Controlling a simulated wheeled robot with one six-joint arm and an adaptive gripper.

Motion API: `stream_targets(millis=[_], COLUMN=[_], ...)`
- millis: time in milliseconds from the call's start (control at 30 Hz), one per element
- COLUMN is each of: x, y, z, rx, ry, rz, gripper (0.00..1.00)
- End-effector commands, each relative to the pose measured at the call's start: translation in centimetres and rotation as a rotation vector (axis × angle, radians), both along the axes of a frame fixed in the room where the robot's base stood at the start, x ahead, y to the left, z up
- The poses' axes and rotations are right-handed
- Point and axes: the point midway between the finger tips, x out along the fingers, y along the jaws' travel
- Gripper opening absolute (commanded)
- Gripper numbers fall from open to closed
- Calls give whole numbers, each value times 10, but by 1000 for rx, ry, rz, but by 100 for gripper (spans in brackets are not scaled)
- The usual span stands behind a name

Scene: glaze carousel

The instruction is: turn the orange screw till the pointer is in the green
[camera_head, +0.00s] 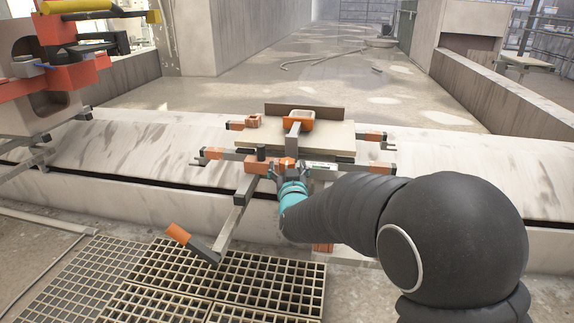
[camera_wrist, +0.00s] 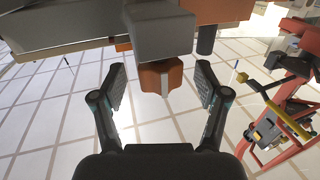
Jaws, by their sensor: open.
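An orange screw head (camera_wrist: 155,80) hangs under a grey block (camera_wrist: 158,35) in the wrist view, between my gripper's fingers. My gripper (camera_wrist: 160,85) is open, with a visible gap between each finger and the screw. In the head view, my gripper (camera_head: 288,173) is at the front bar of the machine, and an orange part (camera_head: 287,163) shows at its fingertips. A small pale strip with a greenish tint (camera_head: 320,166) lies just right of it; it may be the scale. I cannot make out a pointer or where it stands.
The machine's pale board (camera_head: 330,133) lies behind the bar. A grey lever with an orange end (camera_head: 178,233) reaches down to the front left, over floor grating (camera_head: 240,275). Orange machinery (camera_head: 60,75) stands far left.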

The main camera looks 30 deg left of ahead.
Motion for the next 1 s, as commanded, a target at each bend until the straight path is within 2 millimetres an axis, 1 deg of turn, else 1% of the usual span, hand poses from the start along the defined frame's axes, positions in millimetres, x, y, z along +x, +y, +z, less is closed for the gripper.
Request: stream_targets(millis=[100, 200, 500, 533, 567, 600, 667, 700, 767, 1000], x=[10, 14, 16, 16, 16, 16, 16, 16, 16, 16], y=[6, 9, 10, 10, 10, 10, 10, 10, 10, 11], z=[0, 0, 0, 0, 0, 0, 0, 0, 0, 0], rx=[1, 0, 0, 0, 0, 0, 0, 0, 0, 2], ry=[-1, 0, 0, 0, 0, 0, 0, 0, 0, 1], rz=[-1, -1, 0, 0, 0, 0, 0, 0, 0, -8], gripper=[74, 74, 74, 71, 64, 54, 39, 29, 14, 13])
